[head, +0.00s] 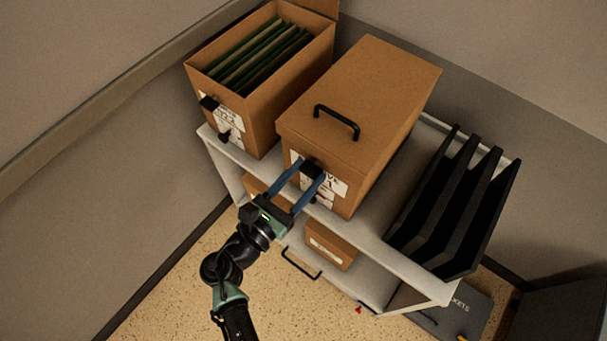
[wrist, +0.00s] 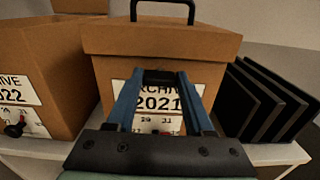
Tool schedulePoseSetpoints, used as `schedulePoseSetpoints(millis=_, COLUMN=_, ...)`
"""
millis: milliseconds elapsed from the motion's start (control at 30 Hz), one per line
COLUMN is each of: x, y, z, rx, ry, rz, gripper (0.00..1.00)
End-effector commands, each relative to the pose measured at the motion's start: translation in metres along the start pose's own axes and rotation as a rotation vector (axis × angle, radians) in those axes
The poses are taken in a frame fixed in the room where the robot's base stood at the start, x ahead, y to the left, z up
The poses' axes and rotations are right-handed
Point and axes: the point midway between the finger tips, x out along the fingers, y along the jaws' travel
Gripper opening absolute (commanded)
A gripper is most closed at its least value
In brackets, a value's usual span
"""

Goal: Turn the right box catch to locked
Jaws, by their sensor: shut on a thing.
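The right box (head: 385,85) is brown cardboard, closed by a lid with a black handle (head: 337,122), and stands on a white shelf. Its front shows in the wrist view (wrist: 100,75), with a label (wrist: 157,102) reading 2021. The black catch (head: 312,168) is at the upper front of this box; it also shows in the wrist view (wrist: 160,77). My gripper (head: 308,172) has its blue fingers at the front of the box, shut on the catch, one finger on each side. The fingers hide part of the label.
An open left box (head: 225,110) with green folders (head: 262,55) stands beside it. Black upright file holders (head: 450,200) are on the shelf at right. A smaller brown box (head: 330,245) sits on the level below. Floor is clear at the front left.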

Motion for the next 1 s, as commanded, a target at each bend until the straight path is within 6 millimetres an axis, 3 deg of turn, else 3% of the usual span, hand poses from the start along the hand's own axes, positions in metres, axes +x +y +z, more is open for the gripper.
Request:
schedulePoseSetpoints(millis=267, x=-0.0002, y=-0.0008, z=-0.0021, rx=0.156, ry=-0.001, rz=0.0, gripper=0.0)
schedulePoseSetpoints(millis=1000, x=-0.0003, y=-0.0033, z=-0.0061, rx=0.853, ry=0.0, rz=0.001, gripper=0.0)
